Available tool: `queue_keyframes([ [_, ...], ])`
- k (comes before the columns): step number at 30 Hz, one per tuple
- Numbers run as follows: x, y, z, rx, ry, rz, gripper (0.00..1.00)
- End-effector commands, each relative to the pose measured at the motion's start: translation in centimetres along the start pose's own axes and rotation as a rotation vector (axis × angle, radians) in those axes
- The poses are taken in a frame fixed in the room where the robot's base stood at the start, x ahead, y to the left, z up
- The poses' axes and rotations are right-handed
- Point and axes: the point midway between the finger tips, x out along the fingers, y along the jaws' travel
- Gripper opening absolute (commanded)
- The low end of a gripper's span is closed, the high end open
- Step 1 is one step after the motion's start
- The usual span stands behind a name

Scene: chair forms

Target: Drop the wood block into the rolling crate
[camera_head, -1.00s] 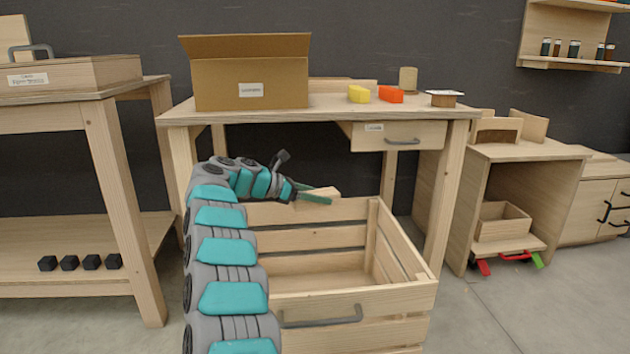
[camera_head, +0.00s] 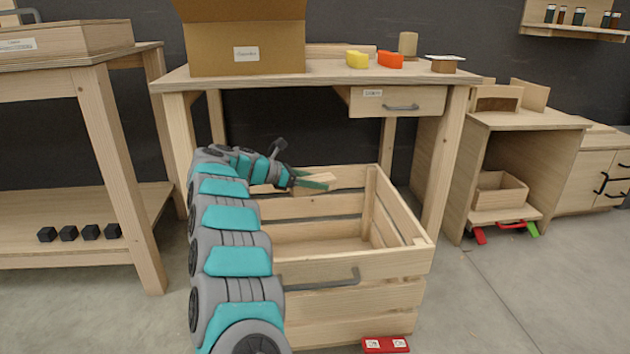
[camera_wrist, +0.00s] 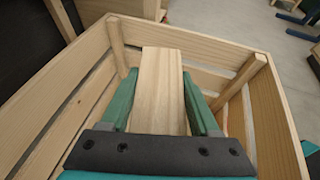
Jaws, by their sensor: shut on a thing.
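The wood block (camera_head: 317,181) is a plain pale bar held between the green fingers of my gripper (camera_head: 312,182). In the wrist view the block (camera_wrist: 160,85) points away between the two fingers (camera_wrist: 160,105), which are shut on it. The rolling crate (camera_head: 350,298) is a slatted wooden box with a grey handle on its front. In the head view the gripper and block are at the crate's far left part, about level with its back rim. In the wrist view the crate walls (camera_wrist: 195,37) surround the block, and the block's underside is hidden.
A workbench (camera_head: 330,75) stands behind the crate, with a cardboard box (camera_head: 245,40) and several small items on top. A table (camera_head: 90,75) stands at the left and an open cabinet (camera_head: 530,125) at the right. A red object (camera_head: 385,344) lies at the crate's front.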

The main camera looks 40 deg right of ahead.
Motion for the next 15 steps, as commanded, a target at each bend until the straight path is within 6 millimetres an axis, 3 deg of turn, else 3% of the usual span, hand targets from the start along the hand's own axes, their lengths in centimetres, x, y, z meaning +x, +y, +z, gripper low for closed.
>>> queue_keyframes([
  [1,-0.02,0.00,0.02,0.000,0.000,0.000,0.64],
  [10,-0.02,0.00,0.02,0.000,0.000,0.000,0.97],
  [15,-0.02,0.00,0.02,0.000,0.000,0.000,0.97],
])
